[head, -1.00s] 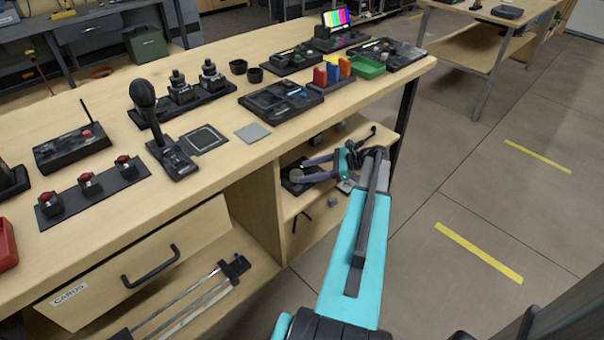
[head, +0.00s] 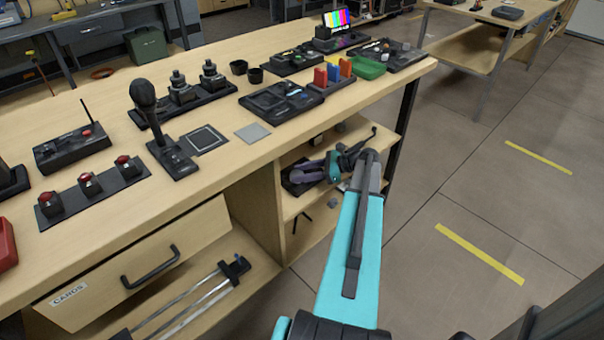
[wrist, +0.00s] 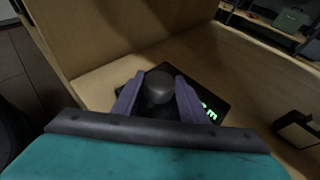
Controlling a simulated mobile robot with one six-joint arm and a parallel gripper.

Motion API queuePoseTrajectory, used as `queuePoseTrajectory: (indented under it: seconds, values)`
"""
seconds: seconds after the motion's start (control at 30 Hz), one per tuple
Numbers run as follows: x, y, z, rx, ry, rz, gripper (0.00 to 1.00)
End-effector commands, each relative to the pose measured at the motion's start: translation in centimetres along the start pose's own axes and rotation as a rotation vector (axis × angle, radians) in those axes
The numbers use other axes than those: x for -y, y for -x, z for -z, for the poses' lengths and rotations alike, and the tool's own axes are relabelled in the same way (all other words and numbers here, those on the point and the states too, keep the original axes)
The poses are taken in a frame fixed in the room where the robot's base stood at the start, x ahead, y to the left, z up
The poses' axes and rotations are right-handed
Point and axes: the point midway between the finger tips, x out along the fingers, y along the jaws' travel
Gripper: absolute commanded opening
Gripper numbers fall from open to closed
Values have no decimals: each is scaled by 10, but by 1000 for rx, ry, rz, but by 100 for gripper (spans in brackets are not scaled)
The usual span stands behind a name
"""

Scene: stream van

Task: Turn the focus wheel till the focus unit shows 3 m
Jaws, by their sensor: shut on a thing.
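The focus unit, a flat dark box (wrist: 215,98), lies on the shelf under the bench. Its focus wheel, a dark round knob (wrist: 159,86), sits between the two purple fingers of my gripper (wrist: 158,98), which is shut on it. The unit's green lit display shows beside the right finger in the wrist view. Only an "m" with part of a figure before it is visible, so I cannot read the value. In the head view my gripper (head: 322,168) reaches into the open shelf, with the unit (head: 296,186) partly hidden behind it.
The wooden shelf (wrist: 98,82) has a side wall close by on the left in the wrist view. Another dark object (wrist: 297,130) stands at the right. In the head view the bench top above holds button boxes, a microphone and trays. The floor at right is clear.

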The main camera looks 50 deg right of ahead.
Motion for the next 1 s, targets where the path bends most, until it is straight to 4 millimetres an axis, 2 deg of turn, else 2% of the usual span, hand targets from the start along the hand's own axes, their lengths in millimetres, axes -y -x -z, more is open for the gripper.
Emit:
queuePoseTrajectory:
  seconds: [0.27, 1.0]
  values:
    - [-4, 2, -3, 1, -25, 59, 16]
    - [-10, -1, -2, 1, -154, 369, 16]
